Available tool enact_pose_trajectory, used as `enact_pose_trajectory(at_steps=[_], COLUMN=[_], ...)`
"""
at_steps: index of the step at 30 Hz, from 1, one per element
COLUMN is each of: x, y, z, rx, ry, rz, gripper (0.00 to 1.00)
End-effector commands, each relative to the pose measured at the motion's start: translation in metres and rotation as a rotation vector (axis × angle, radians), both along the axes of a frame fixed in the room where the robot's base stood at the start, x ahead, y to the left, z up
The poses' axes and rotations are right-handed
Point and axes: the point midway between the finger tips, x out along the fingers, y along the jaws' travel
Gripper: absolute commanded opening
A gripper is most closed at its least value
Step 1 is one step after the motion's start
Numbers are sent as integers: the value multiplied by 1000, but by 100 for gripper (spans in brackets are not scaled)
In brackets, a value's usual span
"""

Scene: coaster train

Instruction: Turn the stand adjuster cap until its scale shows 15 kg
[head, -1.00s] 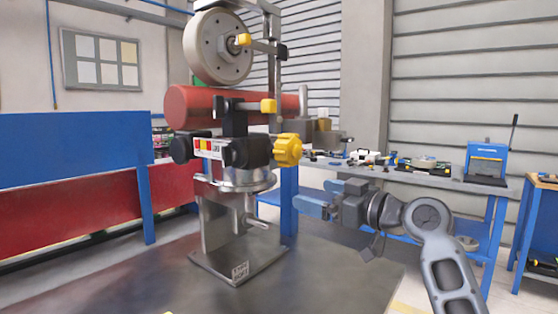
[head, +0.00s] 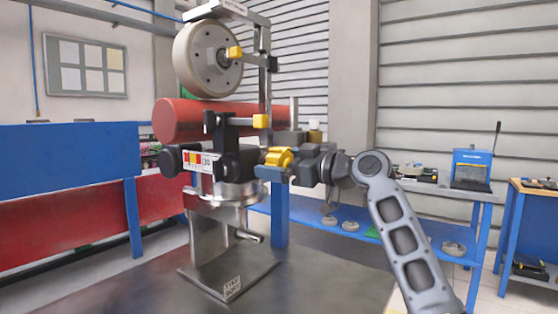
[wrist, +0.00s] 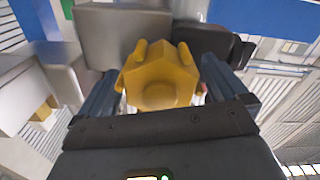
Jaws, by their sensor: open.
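The yellow adjuster cap (head: 279,157) sits at the right end of the black adjuster body (head: 236,162) on the metal stand (head: 220,260). My gripper (head: 277,165) is at the cap. In the wrist view the lobed cap (wrist: 160,80) lies between the two blue fingers of my gripper (wrist: 160,88), with a gap visible beside the fingers. The gripper is open around the cap. In the head view the gripper partly covers the cap.
A red roller (head: 195,118) and a large wheel (head: 205,60) stand above the adjuster. A blue workbench (head: 475,210) with a blue machine (head: 472,168) is behind at the right. The dark tabletop (head: 320,280) in front of the stand is mostly clear.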

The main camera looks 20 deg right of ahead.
Motion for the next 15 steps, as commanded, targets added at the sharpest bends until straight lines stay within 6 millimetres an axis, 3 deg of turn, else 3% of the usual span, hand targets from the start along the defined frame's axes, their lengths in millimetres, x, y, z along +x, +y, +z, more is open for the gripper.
enact_pose_trajectory(at_steps=[9, 15], x=[3, 2], y=[2, 2], z=[0, 0], rx=[0, 0], ry=[0, 0], rz=[0, 0], gripper=[100, 81])
